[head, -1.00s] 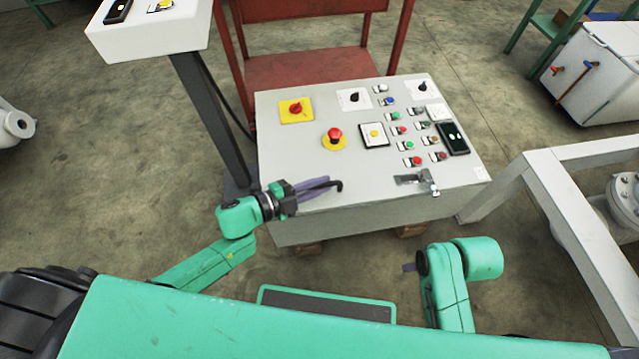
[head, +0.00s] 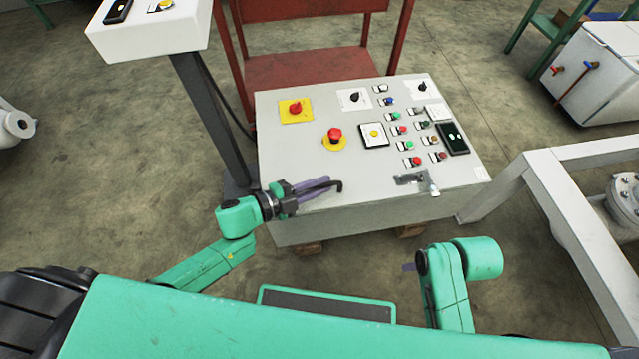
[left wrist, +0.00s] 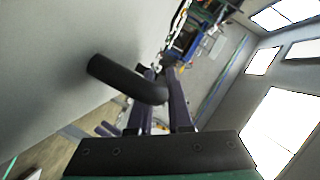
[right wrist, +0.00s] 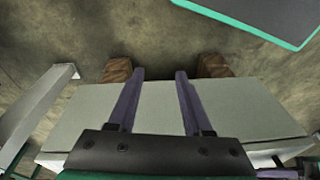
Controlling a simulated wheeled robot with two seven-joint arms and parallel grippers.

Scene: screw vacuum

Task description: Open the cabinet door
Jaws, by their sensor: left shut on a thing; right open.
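The cabinet is a light grey control box, and its door (head: 300,115) faces up with switches, buttons and a red emergency stop on it. A black bent handle (head: 337,187) stands at the door's near left edge. My left gripper (head: 318,187) is shut on the handle, with its purple fingers around it. In the left wrist view the handle (left wrist: 125,80) runs from the pale panel to between the fingers. A metal latch (head: 412,180) sits on the near right part of the door. My right gripper (right wrist: 160,85) is open and empty, in front of the cabinet's near side.
A red cart (head: 300,65) stands behind the cabinet. A dark post (head: 210,115) with a white box (head: 150,30) is at its left. A white frame (head: 570,200) stands close at the right. Wooden blocks (right wrist: 117,70) lie under the cabinet.

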